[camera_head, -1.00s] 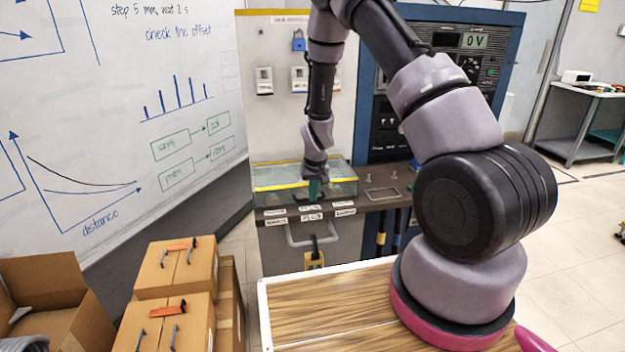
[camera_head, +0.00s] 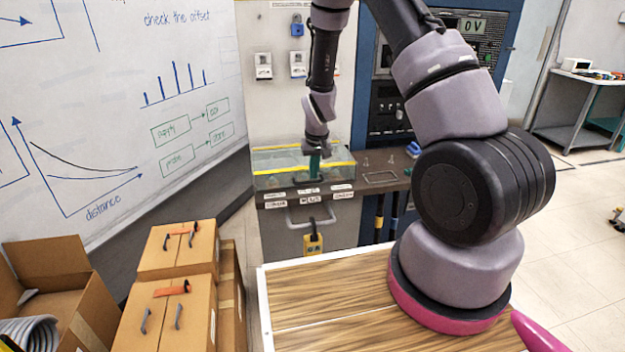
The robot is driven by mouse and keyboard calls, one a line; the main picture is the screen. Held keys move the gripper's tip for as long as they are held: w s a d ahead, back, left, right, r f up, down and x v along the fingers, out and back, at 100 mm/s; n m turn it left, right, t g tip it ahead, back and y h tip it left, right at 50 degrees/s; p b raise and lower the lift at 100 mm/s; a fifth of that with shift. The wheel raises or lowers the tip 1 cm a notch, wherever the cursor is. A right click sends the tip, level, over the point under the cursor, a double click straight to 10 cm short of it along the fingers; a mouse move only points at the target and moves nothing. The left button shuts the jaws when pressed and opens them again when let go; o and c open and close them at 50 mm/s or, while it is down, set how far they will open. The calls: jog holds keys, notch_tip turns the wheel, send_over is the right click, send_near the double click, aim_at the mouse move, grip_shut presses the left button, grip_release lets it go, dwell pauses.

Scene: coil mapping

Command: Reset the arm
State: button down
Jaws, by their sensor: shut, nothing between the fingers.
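My arm rises from its base at the right and reaches forward and down to the far bench. My gripper (camera_head: 315,168) is at the end of the arm, pointing down at the right part of the clear tank (camera_head: 272,168) with yellow edging. The gripper is small in view and shows as a dark green tip. It is shut, and I see nothing held in it. Whether the tip is inside the tank or in front of it is hard to tell.
A dark bench top (camera_head: 385,180) with small fittings lies right of the tank. Behind it stands a blue-framed panel with a display reading 0 V (camera_head: 473,25). Cardboard boxes (camera_head: 165,305) are at lower left, below a whiteboard (camera_head: 110,100).

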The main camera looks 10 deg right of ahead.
jog(key=s+d+r+m+t+y, duration=0.1)
jog(key=s+r, duration=0.4)
jog(key=r, duration=0.9)
jog(key=s+d+r+m+t+y, duration=0.1)
jog(key=s+r, duration=0.4)
jog(key=r, duration=0.8)
jog(key=s+d+r+m+t, duration=0.2)
jog(key=s+d+r, duration=0.1)
jog(key=s+r, duration=1.1)
jog(key=s, duration=0.4)
jog(key=shift+t, duration=0.3)
